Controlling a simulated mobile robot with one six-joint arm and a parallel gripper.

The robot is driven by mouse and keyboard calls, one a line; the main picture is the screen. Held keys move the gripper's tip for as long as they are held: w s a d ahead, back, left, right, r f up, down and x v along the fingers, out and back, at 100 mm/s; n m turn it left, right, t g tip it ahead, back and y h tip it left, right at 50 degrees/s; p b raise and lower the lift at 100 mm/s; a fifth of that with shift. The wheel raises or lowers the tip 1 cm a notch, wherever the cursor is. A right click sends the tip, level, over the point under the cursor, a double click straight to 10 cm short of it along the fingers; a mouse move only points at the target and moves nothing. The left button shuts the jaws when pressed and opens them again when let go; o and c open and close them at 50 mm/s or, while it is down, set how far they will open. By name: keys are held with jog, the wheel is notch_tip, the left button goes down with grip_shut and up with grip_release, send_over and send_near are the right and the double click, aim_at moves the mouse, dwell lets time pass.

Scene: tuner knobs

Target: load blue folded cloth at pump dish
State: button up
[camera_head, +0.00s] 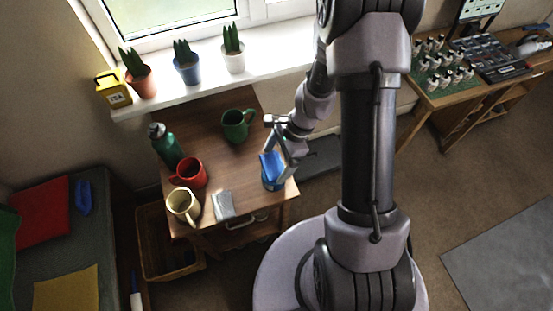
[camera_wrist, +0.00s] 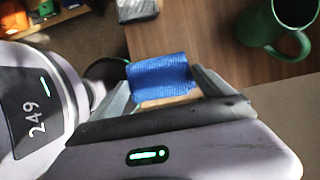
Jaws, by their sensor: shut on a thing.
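The blue folded cloth (camera_head: 271,163) is at the right front of the small wooden table in the head view. In the wrist view the cloth (camera_wrist: 160,78) lies between both fingers. My gripper (camera_wrist: 162,74) is shut on it; in the head view my gripper (camera_head: 280,152) reaches down from the upper right. A small blue vessel-like shape (camera_head: 272,184) shows directly below the cloth; I cannot tell whether it is the pump dish or whether the cloth touches it. I cannot make out a pump.
The wooden table (camera_head: 215,135) also holds a green mug (camera_head: 237,125), a red mug (camera_head: 188,173), a cream mug (camera_head: 183,206), a green bottle (camera_head: 165,146) and a grey flat object (camera_head: 223,205). Potted plants line the sill behind. A wicker basket (camera_head: 160,250) stands left of the table.

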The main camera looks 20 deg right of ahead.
aim_at(276, 162)
jog(key=shift+f+b, duration=0.7)
jog(key=shift+f, duration=0.1)
dwell(0.5)
jog(key=shift+r, duration=0.1)
dwell(0.4)
notch_tip(276, 162, up, 7)
jog(key=p, duration=0.6)
dwell(0.4)
